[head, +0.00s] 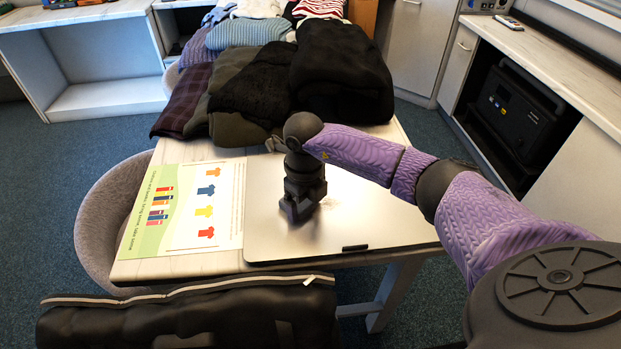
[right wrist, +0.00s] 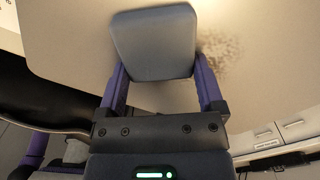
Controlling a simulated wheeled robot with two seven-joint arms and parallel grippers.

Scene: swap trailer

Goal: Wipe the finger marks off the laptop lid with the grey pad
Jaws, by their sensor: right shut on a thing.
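The closed silver laptop lid (head: 365,215) lies flat on the small table. My right gripper (head: 300,210) points down over the left part of the lid. In the right wrist view my right gripper (right wrist: 160,85) is shut on the grey pad (right wrist: 153,45), a rounded block held between its fingers. The pad is over the lid; I cannot tell whether it touches. Brownish finger marks (right wrist: 222,52) show on the lid just beside the pad's right edge. My left gripper is not in view.
A printed sheet with coloured shirts (head: 190,208) lies left of the laptop on the table (head: 150,268). Folded clothes (head: 250,90) are piled at its back. A grey chair (head: 105,215) stands at the left, and a black padded item (head: 190,318) is at the front.

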